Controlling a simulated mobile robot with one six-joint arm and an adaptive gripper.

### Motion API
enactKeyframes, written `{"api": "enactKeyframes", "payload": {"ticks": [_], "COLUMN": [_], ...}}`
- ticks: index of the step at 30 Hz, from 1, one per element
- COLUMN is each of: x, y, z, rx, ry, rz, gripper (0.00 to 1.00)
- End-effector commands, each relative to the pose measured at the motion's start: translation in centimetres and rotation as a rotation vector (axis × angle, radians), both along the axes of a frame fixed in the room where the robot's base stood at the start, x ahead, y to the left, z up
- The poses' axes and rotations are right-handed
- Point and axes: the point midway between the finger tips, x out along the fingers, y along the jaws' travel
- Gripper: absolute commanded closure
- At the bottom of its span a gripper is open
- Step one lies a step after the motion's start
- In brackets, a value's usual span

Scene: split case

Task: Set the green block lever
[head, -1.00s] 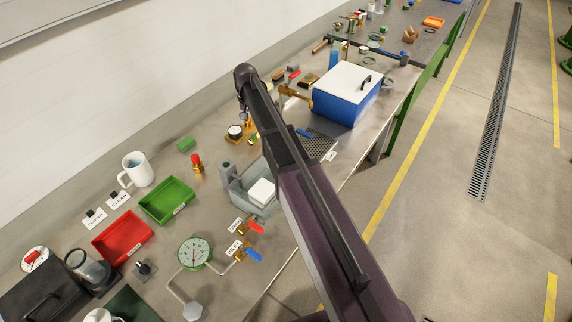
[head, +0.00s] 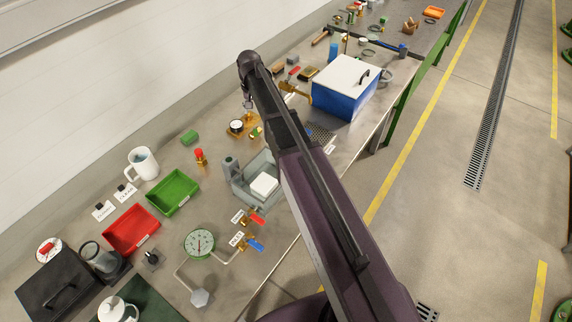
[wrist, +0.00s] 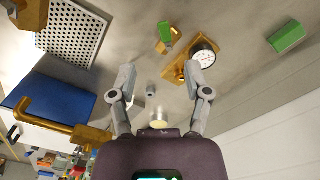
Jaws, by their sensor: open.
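A small green lever (wrist: 165,32) sits on a brass fitting at the upper middle of the wrist view, beside a brass block (wrist: 178,68) with a round white dial gauge (wrist: 204,54). In the head view the green lever (head: 255,132) shows small, just right of the gauge (head: 236,126), near my arm. My gripper (wrist: 159,68) has its two fingers spread apart with nothing between them. It is above the bench, and the lever lies beyond its fingertips. In the head view the gripper (head: 247,104) is small and its fingers are unclear.
A loose green block (head: 189,137) lies on the bench by the wall. A blue box with a white lid (head: 338,100), a perforated plate (wrist: 72,32) and a brass handle (wrist: 40,112) are near the lever. A grey tray (head: 240,190) stands nearer.

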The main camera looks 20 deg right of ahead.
Motion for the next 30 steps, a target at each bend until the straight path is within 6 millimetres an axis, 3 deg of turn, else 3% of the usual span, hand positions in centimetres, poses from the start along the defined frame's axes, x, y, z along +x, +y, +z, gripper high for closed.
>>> {"api": "enactKeyframes", "payload": {"ticks": [1,30], "x": [-1.1,-14.2], "y": [-0.2,-3.1], "z": [-0.3,-2.4], "rx": [0.000,-0.001], "ry": [0.000,0.000], "rz": [0.005,0.125], "gripper": [0.37,0.37]}}
